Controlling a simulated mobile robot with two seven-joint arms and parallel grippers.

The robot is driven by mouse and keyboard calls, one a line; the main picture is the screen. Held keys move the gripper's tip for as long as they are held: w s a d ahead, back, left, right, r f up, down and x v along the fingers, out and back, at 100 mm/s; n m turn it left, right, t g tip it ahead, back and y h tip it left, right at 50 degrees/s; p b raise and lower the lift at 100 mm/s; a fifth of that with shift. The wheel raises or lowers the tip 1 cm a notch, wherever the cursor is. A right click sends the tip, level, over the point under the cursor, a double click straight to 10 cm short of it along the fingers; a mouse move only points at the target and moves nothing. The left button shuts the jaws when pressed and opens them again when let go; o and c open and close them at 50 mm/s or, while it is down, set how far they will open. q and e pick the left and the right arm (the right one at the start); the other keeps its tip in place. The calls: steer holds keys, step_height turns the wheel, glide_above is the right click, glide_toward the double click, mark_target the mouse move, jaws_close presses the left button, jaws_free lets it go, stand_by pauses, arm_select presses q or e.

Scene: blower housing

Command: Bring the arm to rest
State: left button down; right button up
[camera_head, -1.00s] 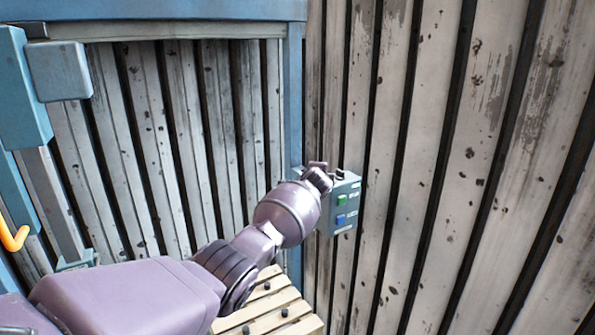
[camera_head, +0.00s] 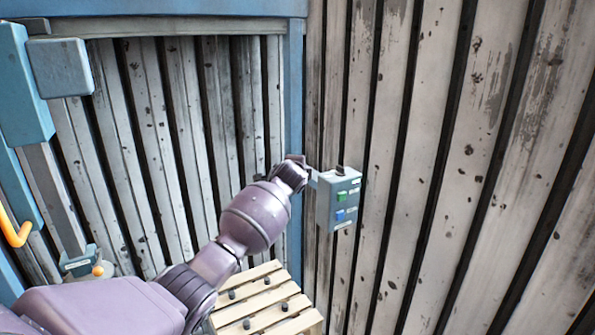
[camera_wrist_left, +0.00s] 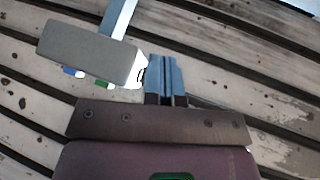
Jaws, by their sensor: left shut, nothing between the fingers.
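My left arm comes in from the lower left, and its gripper (camera_head: 303,164) is at the upper left of a grey-blue control box (camera_head: 340,200). The box has a dark knob on top, a green button and a blue button on its front. In the left wrist view the two blue-grey fingers (camera_wrist_left: 165,80) are shut together with nothing between them. The box (camera_wrist_left: 88,55) shows there left of the fingers, with a gap between. My right gripper is not in view.
A slatted wooden pallet (camera_head: 268,318) with several dark knobs lies below the arm. Worn corrugated walls (camera_head: 450,180) close off the right and back. A blue frame (camera_head: 295,110) stands at the corner. A curved orange piece (camera_head: 14,232) shows at the left.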

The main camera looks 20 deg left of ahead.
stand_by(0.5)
arm_select(q)
steer(key=d+r+n+t+h, duration=0.2)
steer(key=d+r+n+t, duration=0.1)
steer(key=d+r, duration=0.25)
steer(key=s+d+f+n+t+h, duration=0.1)
steer(key=s+d+f+n+h, duration=0.25)
steer(key=s+f, duration=0.35)
steer(key=s+f+n+g, duration=0.2)
steer(key=s+f, duration=0.8)
steer(key=s, duration=0.4)
steer(key=s+f+n+g+y+b, duration=0.1)
steer(key=s+f+n+g, duration=0.1)
steer(key=s+f, duration=0.9)
steer(key=s+f+n+g, duration=0.2)
steer(key=s+f, duration=0.8)
steer(key=s, duration=0.8)
steer(key=shift+s+a+f+n, duration=0.25)
steer(key=shift+a+f+n, duration=0.15)
steer(key=shift+a+n, duration=0.05)
